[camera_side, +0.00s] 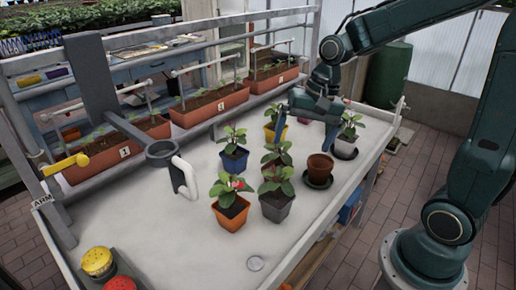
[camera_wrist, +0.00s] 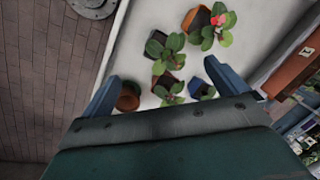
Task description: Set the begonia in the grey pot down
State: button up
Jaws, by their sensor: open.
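A begonia in a grey pot (camera_side: 276,208) stands upright on the pale bench, beside the begonia in an orange pot; it also shows in the wrist view (camera_wrist: 154,45). A second begonia in a paler grey pot (camera_side: 345,150) stands at the bench's right side, on what looks like a dark saucer. I cannot tell for sure which one the task means. My gripper (camera_side: 305,145) is open and empty, above the back right of the bench; its spread fingers also show in the wrist view (camera_wrist: 162,72). One finger is close to the paler pot in the picture; contact is unclear.
An empty terracotta pot (camera_side: 319,167) sits on a dark saucer. Begonias in orange (camera_side: 230,212), blue (camera_side: 234,160) and yellow (camera_side: 270,134) pots stand nearby. A grey ring holder (camera_side: 160,153) and white handle are left. Planters (camera_side: 210,105) line the back. The front bench is mostly clear.

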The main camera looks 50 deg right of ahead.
jog(key=s+a+r+n+t, duration=0.1)
jog(key=s+r+n, duration=0.2)
jog(key=s, duration=0.4)
jog(key=s+a+r+n+t+h, duration=0.1)
jog(key=s+r+n+t, duration=0.1)
jog(key=s+r+n, duration=0.2)
jog(key=s+n, duration=0.2)
jog(key=s, duration=0.1)
jog(key=shift+s+a+r+n+t+h, duration=0.15)
jog(key=shift+s+a+n+t+h, duration=0.15)
jog(key=shift+a, duration=0.05)
